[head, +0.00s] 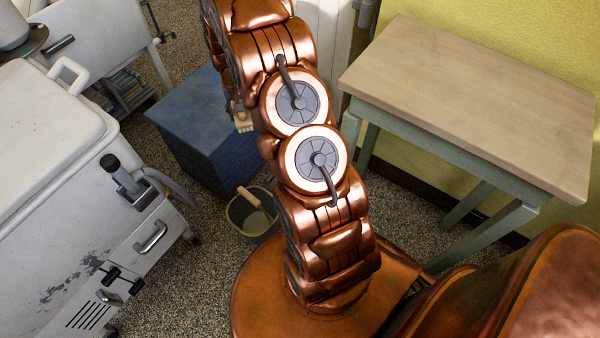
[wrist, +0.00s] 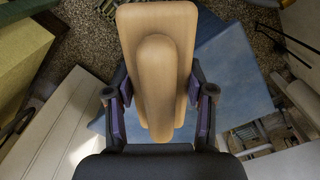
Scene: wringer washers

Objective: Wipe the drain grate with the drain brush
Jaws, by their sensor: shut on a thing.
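The drain brush (wrist: 157,40) has a pale wooden back with a raised wooden grip. In the wrist view my gripper (wrist: 160,98) is shut on this grip, with a finger on each side. The bristles face away from the wrist camera and are hidden there. In the head view a small part of the brush (head: 244,123) shows beside my arm, over or in front of the blue block; its exact height is unclear. My arm hides most of my gripper in that view. I cannot make out the drain grate in either view.
A blue block (head: 190,105) stands on the speckled floor; it also shows in the wrist view (wrist: 238,75). A bucket (head: 243,220) stands before it. A white washer (head: 60,190) is at left, and a wood-topped table (head: 465,105) at right. Floor shows between them.

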